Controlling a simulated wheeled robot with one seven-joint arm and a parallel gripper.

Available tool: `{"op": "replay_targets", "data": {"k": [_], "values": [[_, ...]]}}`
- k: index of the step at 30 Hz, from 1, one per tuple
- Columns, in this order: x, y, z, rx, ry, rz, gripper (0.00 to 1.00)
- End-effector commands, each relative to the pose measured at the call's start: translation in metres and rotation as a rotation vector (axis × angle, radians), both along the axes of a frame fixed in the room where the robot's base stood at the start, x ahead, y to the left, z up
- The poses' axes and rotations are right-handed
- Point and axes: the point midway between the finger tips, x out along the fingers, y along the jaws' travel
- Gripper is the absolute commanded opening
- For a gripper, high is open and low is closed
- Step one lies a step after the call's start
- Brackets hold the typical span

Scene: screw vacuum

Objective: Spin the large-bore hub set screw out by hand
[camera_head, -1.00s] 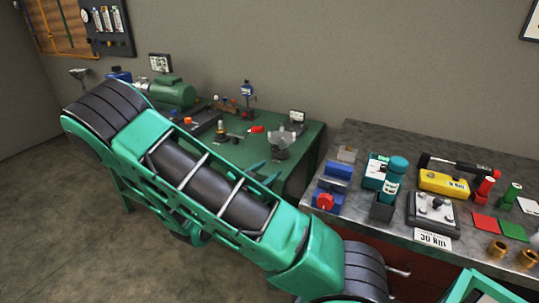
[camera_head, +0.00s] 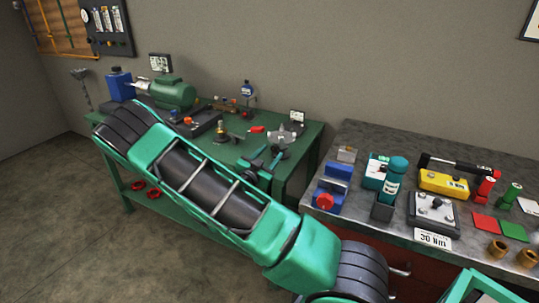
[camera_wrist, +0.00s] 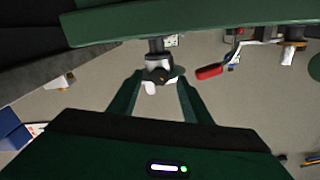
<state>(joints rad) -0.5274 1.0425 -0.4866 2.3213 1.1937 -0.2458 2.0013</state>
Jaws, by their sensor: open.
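A grey metal fitting (camera_head: 281,139) stands at the right end of the green bench, and I take it for the large-bore hub. My gripper (camera_head: 263,164) is just in front and left of it, with dark green fingers apart. I cannot tell whether this part is the set screw. No contact between the fingers and it is visible.
A green motor (camera_head: 174,93) and a red-handled part (camera_head: 257,129) are on the green bench (camera_head: 312,132). Bare floor lies front left.

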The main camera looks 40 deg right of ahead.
Motion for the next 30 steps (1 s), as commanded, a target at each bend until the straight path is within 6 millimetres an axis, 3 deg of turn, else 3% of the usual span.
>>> {"op": "replay_targets", "data": {"k": [5,14,19,30], "values": [[0.0048,-0.0106,0.0004,0.000,-0.001,0.000,0.44],[0.0057,-0.0118,0.0003,0.000,0.000,0.001,0.44],[0.0056,-0.0116,0.0003,0.000,0.000,0.001,0.04],[0.0059,-0.0113,0.0003,-0.019,0.038,0.002,0.03]]}}
